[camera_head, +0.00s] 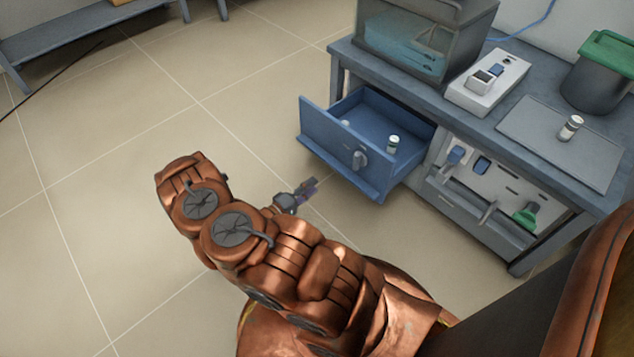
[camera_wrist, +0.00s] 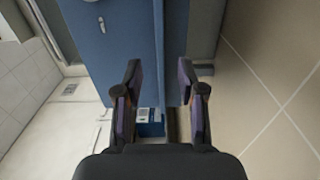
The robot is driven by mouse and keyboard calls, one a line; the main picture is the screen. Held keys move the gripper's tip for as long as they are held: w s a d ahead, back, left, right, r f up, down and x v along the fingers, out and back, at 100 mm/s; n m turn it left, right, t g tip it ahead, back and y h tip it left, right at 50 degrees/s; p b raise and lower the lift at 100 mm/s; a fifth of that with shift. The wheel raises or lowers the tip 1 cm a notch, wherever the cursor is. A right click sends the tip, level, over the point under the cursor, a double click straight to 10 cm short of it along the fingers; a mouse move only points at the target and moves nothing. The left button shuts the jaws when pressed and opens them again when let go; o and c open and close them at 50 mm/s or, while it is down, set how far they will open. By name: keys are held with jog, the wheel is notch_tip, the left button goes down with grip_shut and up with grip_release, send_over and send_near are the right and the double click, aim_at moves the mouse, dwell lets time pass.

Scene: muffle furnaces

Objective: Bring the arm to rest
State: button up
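My copper-coloured arm reaches out over the floor in the head view. My gripper (camera_head: 303,190) is small there, a little in front of and to the left of the open blue drawer (camera_head: 335,150). It appears clear of the drawer. In the wrist view my gripper (camera_wrist: 159,66) has its two dark fingers spread apart, with nothing held between them. The blue drawer front (camera_wrist: 110,40) shows beyond the fingers in that view.
A small vial (camera_head: 393,145) stands in the drawer. The grey bench (camera_head: 480,125) carries a glass-fronted box (camera_head: 415,45), a white device (camera_head: 488,82), a grey mat (camera_head: 560,145) with a vial (camera_head: 571,127), and a green-lidded bin (camera_head: 603,75). The floor (camera_head: 110,180) at left is clear.

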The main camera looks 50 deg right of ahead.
jog(key=shift+a, duration=0.25)
dwell(0.5)
